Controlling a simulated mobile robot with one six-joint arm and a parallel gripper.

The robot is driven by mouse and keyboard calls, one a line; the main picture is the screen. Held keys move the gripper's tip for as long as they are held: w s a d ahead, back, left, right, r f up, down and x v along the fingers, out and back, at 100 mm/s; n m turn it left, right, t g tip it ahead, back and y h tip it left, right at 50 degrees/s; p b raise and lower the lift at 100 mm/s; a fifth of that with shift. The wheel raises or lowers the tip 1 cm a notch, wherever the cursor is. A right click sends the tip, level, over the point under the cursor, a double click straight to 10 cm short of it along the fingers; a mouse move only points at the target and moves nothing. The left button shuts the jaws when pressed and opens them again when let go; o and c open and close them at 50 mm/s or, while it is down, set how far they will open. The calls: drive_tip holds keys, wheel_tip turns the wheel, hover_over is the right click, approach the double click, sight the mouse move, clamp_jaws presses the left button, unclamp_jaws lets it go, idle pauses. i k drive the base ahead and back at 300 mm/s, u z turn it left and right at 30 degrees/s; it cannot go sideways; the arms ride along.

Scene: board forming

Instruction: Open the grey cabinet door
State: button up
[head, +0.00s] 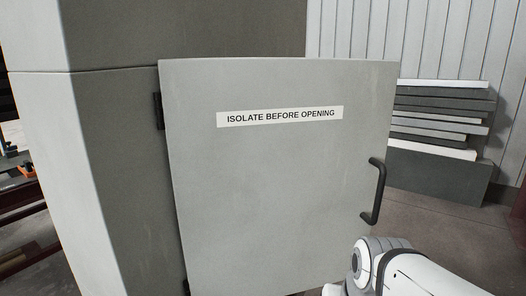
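The grey cabinet door (270,190) fills the middle of the head view, with a label reading "ISOLATE BEFORE OPENING" (280,117). Its hinge side is at the left, where a dark hinge (159,111) shows. The door reaches right past the edge of the cabinet body (115,170) and appears swung out from its front, partly open. The black bar handle (380,191) is near the door's right edge, with nothing on it. My white arm shows at the bottom right, below the handle. My gripper is out of view.
A stack of boards (440,115) stands against the corrugated wall (420,40) at the back right. Bare floor (430,215) shows right of the door. Dark red metal framing (30,235) is at the far left.

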sight(278, 170)
drive_tip(key=u, duration=1.7)
drive_tip(key=k, duration=1.45)
drive_tip(key=z, duration=1.5)
drive_tip(key=i, duration=1)
